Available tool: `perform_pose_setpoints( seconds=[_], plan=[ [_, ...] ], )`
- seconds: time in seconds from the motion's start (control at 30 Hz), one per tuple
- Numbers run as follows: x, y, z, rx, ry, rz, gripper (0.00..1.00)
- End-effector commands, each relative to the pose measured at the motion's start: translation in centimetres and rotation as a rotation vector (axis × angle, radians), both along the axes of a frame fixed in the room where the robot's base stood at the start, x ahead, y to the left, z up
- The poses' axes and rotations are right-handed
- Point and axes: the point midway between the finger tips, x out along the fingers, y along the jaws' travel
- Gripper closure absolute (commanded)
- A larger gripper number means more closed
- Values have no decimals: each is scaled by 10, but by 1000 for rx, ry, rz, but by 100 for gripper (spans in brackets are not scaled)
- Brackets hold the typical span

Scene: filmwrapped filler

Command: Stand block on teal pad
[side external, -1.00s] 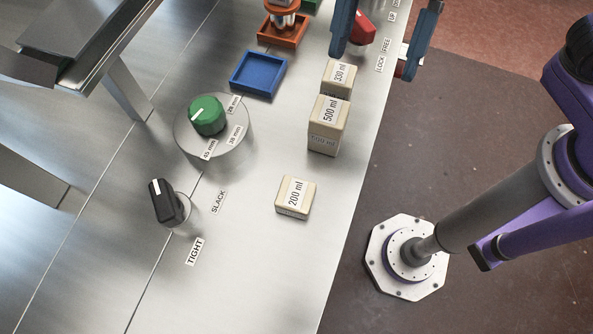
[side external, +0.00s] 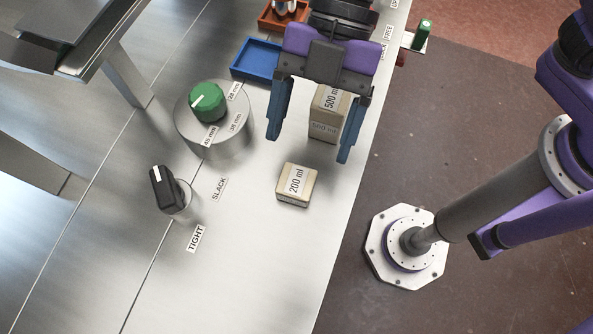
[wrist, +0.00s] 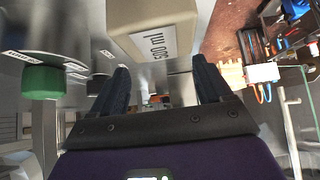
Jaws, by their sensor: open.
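My gripper (side external: 311,143) is open, its two blue fingers spread on either side of the tall beige 500 ml block (side external: 328,125) in the side view. The fingers look empty; whether they are level with the block or above it is unclear. In the wrist view the 500 ml block (wrist: 150,35) lies beyond the fingertips, its label facing the camera. A low beige 200 ml block (side external: 297,184) lies on the metal table nearer the camera. The 330 ml block is hidden behind my gripper. I see no clearly teal pad in either view.
A green knob (side external: 208,102) on a round grey base and a black knob (side external: 166,188) stand on the left. A blue tray (side external: 256,60) and an orange tray (side external: 277,17) sit behind. A green-topped part (side external: 422,34) is at the right edge. The near table is clear.

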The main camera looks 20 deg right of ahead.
Motion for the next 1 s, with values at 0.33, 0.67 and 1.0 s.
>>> perform_pose_setpoints(
  seconds=[0.33, 0.67, 1.0],
  plan=[
    [-12, 13, -25, -4, 2, 1, 22],
    [-25, 27, -47, -2, 0, -2, 22],
    [-25, 27, -47, -1, -1, -1, 71]
  ],
)
